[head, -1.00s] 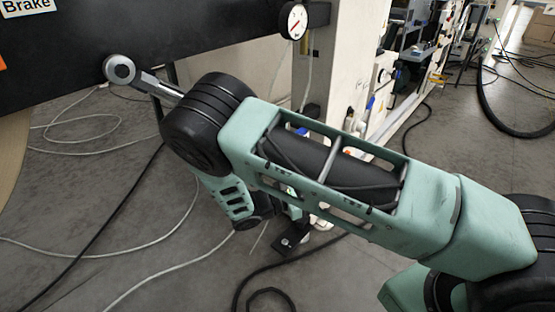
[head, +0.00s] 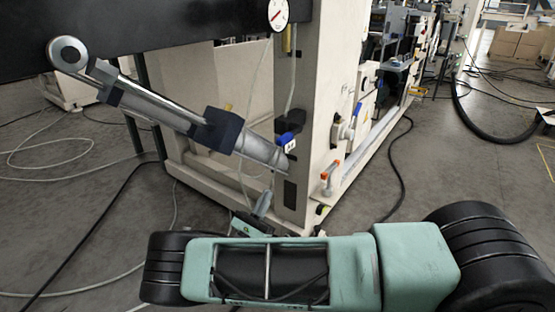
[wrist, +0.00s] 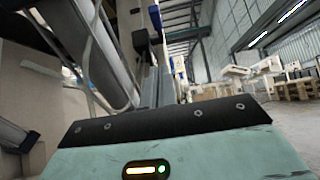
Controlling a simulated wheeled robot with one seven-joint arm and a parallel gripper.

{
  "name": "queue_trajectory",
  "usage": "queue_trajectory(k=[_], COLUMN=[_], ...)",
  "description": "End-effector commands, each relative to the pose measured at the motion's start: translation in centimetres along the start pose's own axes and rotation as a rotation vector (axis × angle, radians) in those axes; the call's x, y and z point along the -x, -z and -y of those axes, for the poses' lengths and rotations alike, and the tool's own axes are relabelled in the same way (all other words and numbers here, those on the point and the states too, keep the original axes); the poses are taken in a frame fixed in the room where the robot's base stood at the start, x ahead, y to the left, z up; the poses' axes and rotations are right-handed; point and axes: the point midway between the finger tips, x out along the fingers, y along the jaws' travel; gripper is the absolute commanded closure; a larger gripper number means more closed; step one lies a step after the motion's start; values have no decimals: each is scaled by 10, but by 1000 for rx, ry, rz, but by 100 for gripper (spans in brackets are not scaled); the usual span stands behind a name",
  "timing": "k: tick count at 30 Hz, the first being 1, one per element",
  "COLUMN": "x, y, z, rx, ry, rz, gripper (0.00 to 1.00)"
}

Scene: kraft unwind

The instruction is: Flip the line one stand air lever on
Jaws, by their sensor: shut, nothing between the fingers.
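In the head view a blue-handled lever (head: 357,112) sits on a pale fitting on the side of the cream stand (head: 315,100). Lower on that side is a small orange-ended valve (head: 331,172). A blue part with a white label (head: 288,141) is on the stand's near face. I cannot read which of these is the air lever. My gripper (head: 263,205) shows only partly beyond my forearm, low before the stand's near face, apart from the blue lever.
A grey cylinder (head: 170,110) slants down across the near side of the stand. A dark beam with a round gauge (head: 278,14) is above. Cables (head: 90,250) lie on the floor. The floor to the right of the stand is mostly clear.

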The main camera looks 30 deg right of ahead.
Motion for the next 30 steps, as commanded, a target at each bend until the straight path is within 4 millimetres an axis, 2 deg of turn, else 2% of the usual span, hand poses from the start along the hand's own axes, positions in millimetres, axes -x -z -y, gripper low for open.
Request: queue_trajectory(k=[4, 8, 19, 24, 30], x=[-9, -28, -103, -117, -126], y=[0, 1, 2, -17, -26], z=[0, 1, 2, 0, 0], rx=[1, 2, 2, -1, 0], ry=[1, 4, 7, 3, 1], rz=[0, 0, -2, -2, -2], gripper=[100, 100, 100, 100, 100])
